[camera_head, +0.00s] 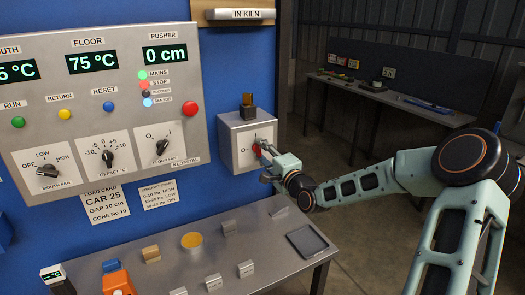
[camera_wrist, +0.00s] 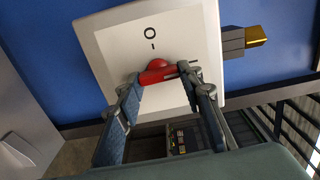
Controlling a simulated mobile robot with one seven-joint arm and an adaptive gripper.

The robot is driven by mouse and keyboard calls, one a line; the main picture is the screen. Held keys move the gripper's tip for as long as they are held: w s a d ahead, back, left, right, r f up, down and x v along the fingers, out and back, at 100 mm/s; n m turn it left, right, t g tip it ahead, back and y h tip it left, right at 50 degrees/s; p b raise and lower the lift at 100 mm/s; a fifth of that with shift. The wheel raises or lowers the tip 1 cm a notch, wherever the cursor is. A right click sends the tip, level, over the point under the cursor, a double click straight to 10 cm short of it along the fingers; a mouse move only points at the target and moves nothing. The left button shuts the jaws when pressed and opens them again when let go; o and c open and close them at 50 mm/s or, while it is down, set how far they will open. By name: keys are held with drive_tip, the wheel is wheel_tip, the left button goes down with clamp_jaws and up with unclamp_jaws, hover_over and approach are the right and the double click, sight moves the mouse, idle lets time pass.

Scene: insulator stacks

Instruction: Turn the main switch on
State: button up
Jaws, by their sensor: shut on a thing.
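The main switch is a pale box (camera_head: 236,142) on the blue wall, right of the control panel. Its white face fills the upper middle of the wrist view (camera_wrist: 110,48). A red handle (camera_wrist: 158,72) sits on that face, with a round mark and a short dash above it in the wrist view. My gripper (camera_wrist: 163,77) is shut on the red handle, one finger at each end. In the head view my gripper (camera_head: 266,160) reaches the box from the right and hides most of the handle.
The control panel (camera_head: 120,125) with dials and lit displays is at left. A grey bench (camera_head: 215,262) with small blocks and a tablet (camera_head: 307,241) stands below. An amber-topped fitting (camera_head: 248,108) sits on the box. A dark workbench (camera_head: 425,108) is at back right.

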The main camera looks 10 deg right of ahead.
drive_tip(key=shift+m, duration=0.3)
drive_tip(key=o, duration=1.2)
drive_tip(key=shift+c, duration=0.2)
drive_tip(key=v, duration=1.2)
